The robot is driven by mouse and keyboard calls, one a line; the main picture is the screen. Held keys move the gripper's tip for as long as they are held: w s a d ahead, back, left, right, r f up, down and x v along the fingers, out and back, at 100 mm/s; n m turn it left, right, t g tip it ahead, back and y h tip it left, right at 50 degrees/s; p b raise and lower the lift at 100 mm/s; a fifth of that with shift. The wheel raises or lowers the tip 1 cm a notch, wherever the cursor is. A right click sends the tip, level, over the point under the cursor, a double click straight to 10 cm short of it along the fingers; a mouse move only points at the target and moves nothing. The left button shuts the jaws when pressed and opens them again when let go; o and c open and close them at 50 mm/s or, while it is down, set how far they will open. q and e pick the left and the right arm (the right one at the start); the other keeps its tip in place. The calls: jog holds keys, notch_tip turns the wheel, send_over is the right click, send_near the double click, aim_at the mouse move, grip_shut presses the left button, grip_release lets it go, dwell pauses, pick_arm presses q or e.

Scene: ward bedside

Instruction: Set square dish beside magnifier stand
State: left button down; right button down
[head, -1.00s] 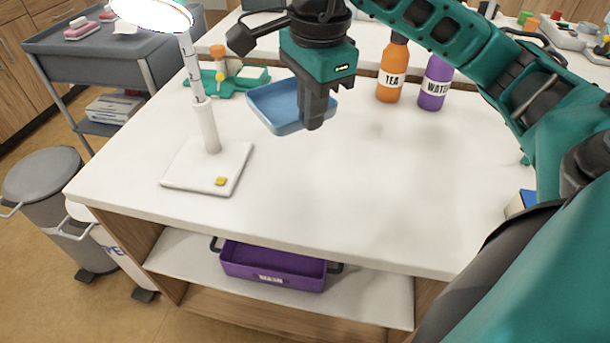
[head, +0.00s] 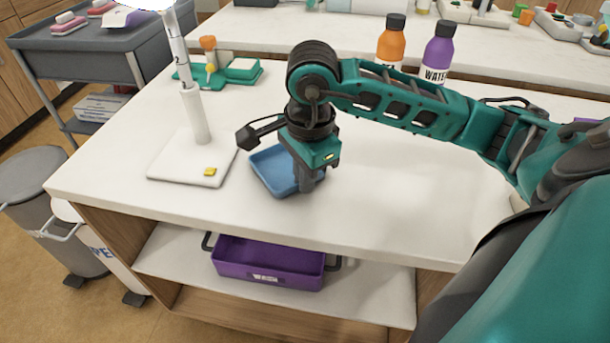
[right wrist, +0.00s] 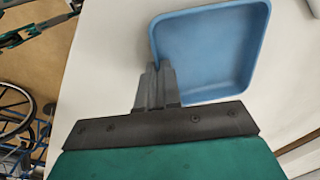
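The square dish is blue and shallow (head: 268,172), just right of the magnifier stand's base in the head view, with a narrow gap between them. It looks level and low at the tabletop; I cannot tell whether it touches. The magnifier stand (head: 199,118) has a white square base, an upright post and a bright lamp head cut off at the top. My right gripper (head: 307,184) is shut on the dish's near-right rim. In the right wrist view its fingers (right wrist: 155,78) pinch the rim of the dish (right wrist: 210,50). My left gripper is not seen.
A green holder (head: 222,78) stands behind the magnifier stand. An orange bottle (head: 391,44) and a purple bottle (head: 437,52) stand at the back. A purple bin (head: 268,262) sits on the shelf below. The tabletop right of the dish is clear.

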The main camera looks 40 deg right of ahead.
jog(key=shift+f, duration=0.2)
jog(key=c, duration=1.3)
grip_release()
jog(key=shift+r, duration=0.1)
jog(key=shift+c, duration=0.2)
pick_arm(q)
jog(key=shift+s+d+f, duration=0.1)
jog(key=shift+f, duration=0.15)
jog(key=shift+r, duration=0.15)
pick_arm(e)
jog(key=shift+r, duration=0.1)
jog(key=shift+r, duration=0.4)
pick_arm(q)
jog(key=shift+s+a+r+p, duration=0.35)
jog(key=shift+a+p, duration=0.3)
jog(key=shift+p, duration=0.6)
pick_arm(e)
notch_tip(320, 180, up, 11)
jog(key=s, duration=0.1)
jog(key=shift+r, duration=0.15)
